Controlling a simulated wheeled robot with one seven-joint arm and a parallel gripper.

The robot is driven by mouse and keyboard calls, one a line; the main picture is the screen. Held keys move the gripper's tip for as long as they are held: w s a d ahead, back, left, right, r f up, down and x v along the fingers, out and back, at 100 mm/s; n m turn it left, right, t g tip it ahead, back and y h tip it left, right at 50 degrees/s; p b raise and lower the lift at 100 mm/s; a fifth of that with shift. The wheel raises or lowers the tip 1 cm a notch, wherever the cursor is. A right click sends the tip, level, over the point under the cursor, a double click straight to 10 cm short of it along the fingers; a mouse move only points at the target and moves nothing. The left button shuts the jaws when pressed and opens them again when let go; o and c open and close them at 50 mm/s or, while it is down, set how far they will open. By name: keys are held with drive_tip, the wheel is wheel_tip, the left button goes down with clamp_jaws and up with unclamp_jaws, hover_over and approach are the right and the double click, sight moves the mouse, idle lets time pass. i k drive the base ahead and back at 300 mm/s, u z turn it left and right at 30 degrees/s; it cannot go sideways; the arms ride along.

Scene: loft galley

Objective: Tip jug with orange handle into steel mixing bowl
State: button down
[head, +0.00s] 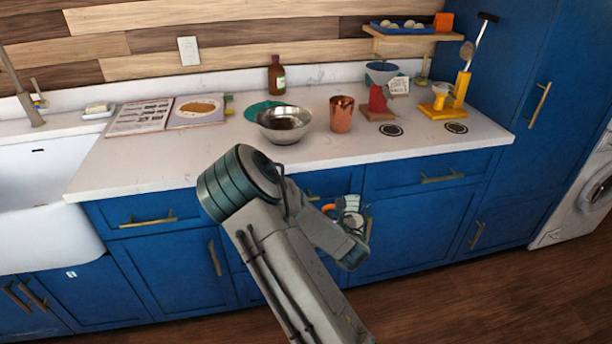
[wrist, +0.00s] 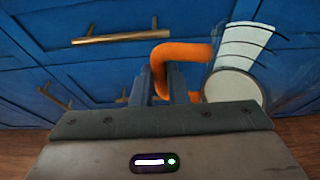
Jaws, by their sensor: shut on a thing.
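The steel mixing bowl (head: 285,125) stands on the white counter, left of a copper cup, with something dark visible inside it. My gripper (wrist: 172,85) is shut on the orange handle of the jug (wrist: 238,75). The jug hangs in front of the blue cabinet fronts, below the counter edge. In the head view the jug (head: 350,206) is small and partly hidden by my arm. In the wrist view it shows pale, with dark lines on its side. I cannot tell what is in it.
A copper cup (head: 341,114) stands right of the bowl, and a brown bottle (head: 276,76) behind it. An open book (head: 166,114) lies to the left. A red stand (head: 378,100) and yellow stand (head: 458,95) are to the right. The counter's front strip is clear.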

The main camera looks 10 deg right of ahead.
sight(284, 125)
drive_tip(key=z, duration=2.05)
drive_tip(key=k, duration=0.9)
drive_tip(key=u, duration=1)
drive_tip(key=i, duration=0.95)
